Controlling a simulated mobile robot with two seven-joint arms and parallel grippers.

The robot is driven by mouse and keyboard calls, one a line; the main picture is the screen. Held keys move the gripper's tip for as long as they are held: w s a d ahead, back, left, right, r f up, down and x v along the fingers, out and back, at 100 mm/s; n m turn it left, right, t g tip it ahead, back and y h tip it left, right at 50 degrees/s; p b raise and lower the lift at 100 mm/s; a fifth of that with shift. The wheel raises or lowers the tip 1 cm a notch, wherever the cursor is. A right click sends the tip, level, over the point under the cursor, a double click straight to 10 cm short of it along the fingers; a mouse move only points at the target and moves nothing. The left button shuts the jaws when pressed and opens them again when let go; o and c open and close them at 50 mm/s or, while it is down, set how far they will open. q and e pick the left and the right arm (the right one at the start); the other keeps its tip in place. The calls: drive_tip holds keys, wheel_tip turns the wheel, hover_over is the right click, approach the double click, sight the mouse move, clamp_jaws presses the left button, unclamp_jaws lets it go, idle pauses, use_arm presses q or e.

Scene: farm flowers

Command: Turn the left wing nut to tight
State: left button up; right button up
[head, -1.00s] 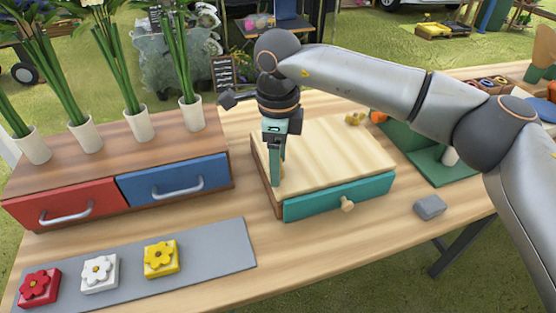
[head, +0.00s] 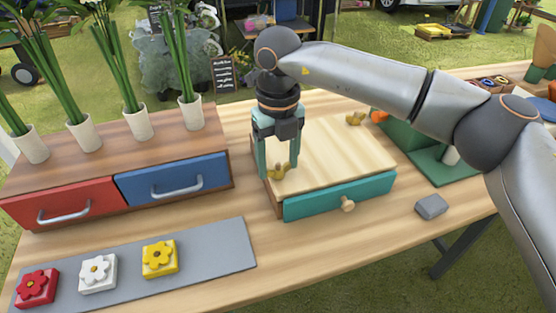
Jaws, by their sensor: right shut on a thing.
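The left wing nut (head: 279,172) is brass-coloured and sits near the left front corner of the wooden board (head: 335,150). My right gripper (head: 277,170) points straight down over it, with one teal finger on each side, shut on the wing nut. The finger on the left partly overlaps the board's edge. How tight the nut is cannot be told. A second brass wing nut (head: 355,118) sits at the board's far right. My left gripper is not in view.
A teal drawer (head: 320,198) with a wooden knob is under the board. At left stands a wooden unit with a red drawer (head: 65,205), a blue drawer (head: 175,178) and flower pots on top. A grey block (head: 431,206) lies to the right.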

drive_tip(key=m, duration=0.4)
drive_tip(key=shift+w+r+m, duration=0.15)
drive_tip(key=shift+r+m, duration=0.15)
drive_tip(key=shift+r, duration=0.05)
drive_tip(key=m+b, duration=0.1)
drive_tip(key=m, duration=0.4)
drive_tip(key=m+b, duration=0.1)
drive_tip(key=m, duration=0.3)
drive_tip(key=m+b, duration=0.1)
drive_tip(key=m, duration=0.3)
drive_tip(key=shift+m, duration=0.9)
drive_tip(key=o, duration=1.4)
drive_tip(key=shift+f, duration=0.15)
drive_tip(key=shift+c, duration=0.2)
